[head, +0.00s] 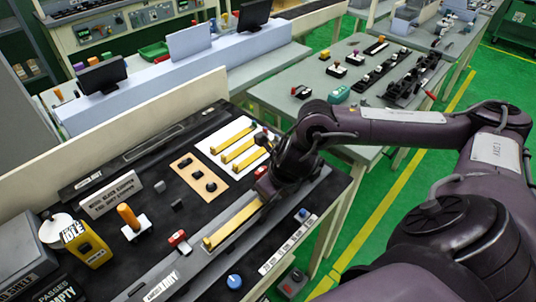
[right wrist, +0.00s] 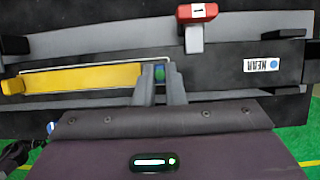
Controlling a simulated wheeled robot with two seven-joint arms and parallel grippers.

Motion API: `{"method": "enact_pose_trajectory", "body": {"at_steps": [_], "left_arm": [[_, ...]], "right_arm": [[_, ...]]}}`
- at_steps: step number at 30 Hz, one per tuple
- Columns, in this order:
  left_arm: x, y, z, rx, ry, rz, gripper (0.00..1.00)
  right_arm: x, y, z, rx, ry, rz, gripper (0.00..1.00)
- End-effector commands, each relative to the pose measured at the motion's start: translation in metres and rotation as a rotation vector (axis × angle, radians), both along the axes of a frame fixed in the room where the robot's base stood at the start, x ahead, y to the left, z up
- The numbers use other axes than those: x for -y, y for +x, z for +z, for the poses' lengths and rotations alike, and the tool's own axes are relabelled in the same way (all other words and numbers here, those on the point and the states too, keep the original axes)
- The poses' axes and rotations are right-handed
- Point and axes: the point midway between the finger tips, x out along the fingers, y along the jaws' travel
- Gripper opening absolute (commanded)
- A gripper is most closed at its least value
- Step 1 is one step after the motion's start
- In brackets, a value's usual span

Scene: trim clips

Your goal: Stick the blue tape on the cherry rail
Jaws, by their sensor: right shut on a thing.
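A long yellow strip (head: 232,222) lies along the grey rail (head: 160,282) at the front of the bench; its own label is not readable. The strip (right wrist: 85,78) also shows in the right wrist view, slightly tilted along a white-outlined slot. My right gripper (right wrist: 160,74) is closed at the strip's right end, with a small blue-green patch between its fingertips. In the head view the right gripper (head: 266,192) is at the strip's far end, partly hidden by my wrist. I cannot tell which surface is cherry. My left gripper is in neither view.
A red clip (head: 178,238) stands beside the strip; it also shows in the right wrist view (right wrist: 197,12). More yellow strips lie on a white panel (head: 218,158).

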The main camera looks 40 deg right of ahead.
Motion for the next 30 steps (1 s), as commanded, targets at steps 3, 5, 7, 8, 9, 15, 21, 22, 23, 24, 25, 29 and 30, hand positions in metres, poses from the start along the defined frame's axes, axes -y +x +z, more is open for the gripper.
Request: {"method": "enact_pose_trajectory", "body": {"at_steps": [3, 5, 7, 8, 9, 15, 21, 22, 23, 24, 25, 29, 30], "left_arm": [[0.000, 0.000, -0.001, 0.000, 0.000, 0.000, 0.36], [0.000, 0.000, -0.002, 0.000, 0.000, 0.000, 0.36], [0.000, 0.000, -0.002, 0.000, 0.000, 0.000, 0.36], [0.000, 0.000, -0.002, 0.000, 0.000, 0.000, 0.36], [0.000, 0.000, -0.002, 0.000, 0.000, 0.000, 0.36], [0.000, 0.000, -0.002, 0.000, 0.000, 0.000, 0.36], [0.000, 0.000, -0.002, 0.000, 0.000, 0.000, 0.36], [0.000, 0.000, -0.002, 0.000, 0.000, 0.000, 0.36], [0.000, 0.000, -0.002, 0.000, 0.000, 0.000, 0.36], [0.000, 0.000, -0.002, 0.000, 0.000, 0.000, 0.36], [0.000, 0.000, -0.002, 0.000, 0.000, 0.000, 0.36], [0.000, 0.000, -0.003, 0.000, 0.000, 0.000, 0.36], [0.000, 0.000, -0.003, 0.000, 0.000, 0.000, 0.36]], "right_arm": [[0.000, 0.000, 0.000, 0.000, 0.000, 0.000, 0.00], [0.000, 0.000, -0.001, 0.000, 0.000, 0.000, 0.00], [0.000, 0.000, 0.000, 0.001, 0.000, 0.000, 0.00], [0.000, 0.000, 0.000, 0.001, 0.000, 0.000, 0.00], [0.000, 0.000, 0.000, 0.001, 0.000, 0.000, 0.00], [0.000, 0.000, 0.000, 0.001, 0.000, 0.000, 0.23], [0.000, 0.000, 0.000, 0.000, 0.000, 0.000, 0.35], [0.000, 0.000, 0.000, 0.000, 0.000, 0.000, 0.35], [0.000, 0.000, 0.000, 0.000, 0.000, 0.000, 0.35], [0.000, 0.000, 0.000, 0.000, 0.000, 0.000, 0.35], [0.000, 0.000, 0.000, 0.000, 0.000, 0.000, 0.35], [0.001, -0.002, 0.007, 0.002, -0.001, 0.002, 0.35], [0.001, -0.004, 0.011, 0.002, -0.001, 0.001, 0.35]]}}
